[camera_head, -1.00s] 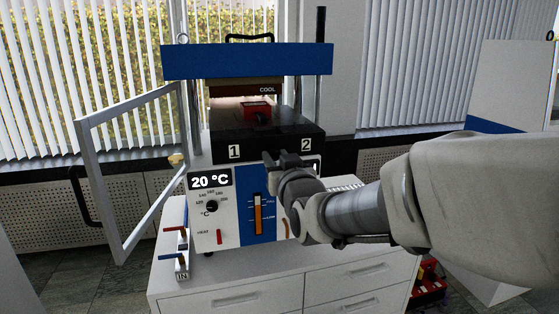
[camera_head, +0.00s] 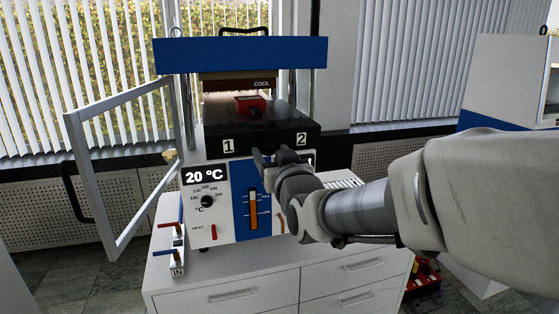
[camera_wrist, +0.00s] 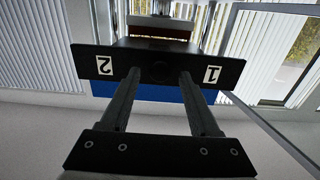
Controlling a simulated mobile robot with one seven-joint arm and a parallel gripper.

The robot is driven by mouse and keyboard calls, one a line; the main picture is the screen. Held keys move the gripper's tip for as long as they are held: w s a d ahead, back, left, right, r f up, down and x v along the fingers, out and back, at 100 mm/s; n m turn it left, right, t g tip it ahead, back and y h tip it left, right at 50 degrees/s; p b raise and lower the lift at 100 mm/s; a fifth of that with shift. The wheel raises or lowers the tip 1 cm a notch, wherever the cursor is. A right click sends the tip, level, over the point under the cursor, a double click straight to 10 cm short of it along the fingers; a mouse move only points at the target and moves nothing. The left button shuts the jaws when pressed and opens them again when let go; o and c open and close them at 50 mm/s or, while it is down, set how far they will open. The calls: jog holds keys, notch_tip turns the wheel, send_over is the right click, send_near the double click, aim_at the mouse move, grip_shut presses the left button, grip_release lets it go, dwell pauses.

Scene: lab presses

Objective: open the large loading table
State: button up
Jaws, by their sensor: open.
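The press (camera_head: 240,56) stands on a white cabinet. Its black table block (camera_head: 262,136), marked 1 and 2 on the front face, carries a small red block (camera_head: 250,104). In the wrist view the black block (camera_wrist: 125,64) appears upside down, with a dark round knob-like shape (camera_wrist: 160,72) at the middle of its front. My gripper (camera_head: 274,157) is in front of the block's lower front edge. Its two fingers (camera_wrist: 160,75) are apart, one to each side of that round shape, with nothing visibly gripped. Whether the fingertips touch the block I cannot tell.
A white framed door (camera_head: 78,160) with a black handle stands swung open at the left. A lever unit (camera_head: 179,255) marked IN sits on the white cabinet (camera_head: 235,278). A white and blue machine (camera_head: 508,85) stands at the right. A red item lies on the floor below it.

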jog(key=b+v, duration=0.5)
jog(key=v, duration=1.2)
jog(key=shift+s+r, duration=0.1)
jog(key=shift+s, duration=0.05)
jog(key=s+d+f+m+g+h+p, duration=0.3)
jog(key=s+d+f+g+h+p, duration=0.2)
jog(key=s+d+f+g+p, duration=0.2)
jog(key=s+d+f+g, duration=0.2)
jog(key=s+d+g, duration=0.1)
jog(key=s+g, duration=0.1)
jog(key=shift+s+d+f+g+p, duration=0.25)
jog(key=shift+s+d+g+p, duration=0.05)
jog(key=shift+d+g+p, duration=0.1)
